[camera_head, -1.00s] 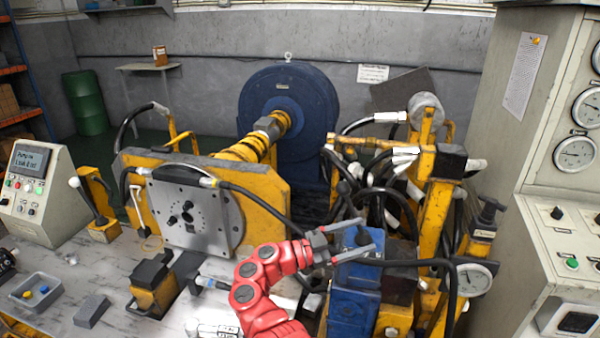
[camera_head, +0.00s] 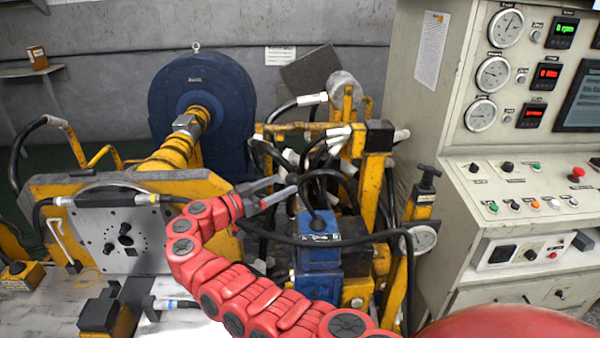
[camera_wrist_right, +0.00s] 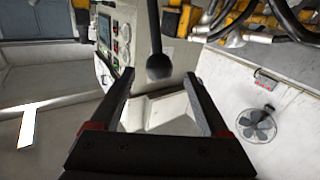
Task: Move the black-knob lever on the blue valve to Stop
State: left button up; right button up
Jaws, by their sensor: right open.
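My right gripper (camera_head: 289,185) is open and empty, up and to the left of the valve's top in the picture. In the right wrist view, a black knob on a dark rod (camera_wrist_right: 158,67) hangs from the top edge, just beyond the gap between the two open fingers (camera_wrist_right: 158,95). I cannot tell whether the fingers touch it; no grip shows. My left gripper is out of view.
A black hose (camera_head: 350,240) crosses in front of the valve. Yellow frame posts (camera_head: 370,190) and a pressure gauge (camera_head: 422,239) stand to its right. A control cabinet (camera_head: 470,230) fills the right side. A motor plate (camera_head: 122,238) is at left.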

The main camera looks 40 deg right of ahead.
aim_at(303, 196)
jog(key=d+p, duration=0.1)
jog(key=d, duration=0.6)
jog(key=shift+w+d, duration=0.2)
jog(key=shift+d, duration=0.05)
grip_shut()
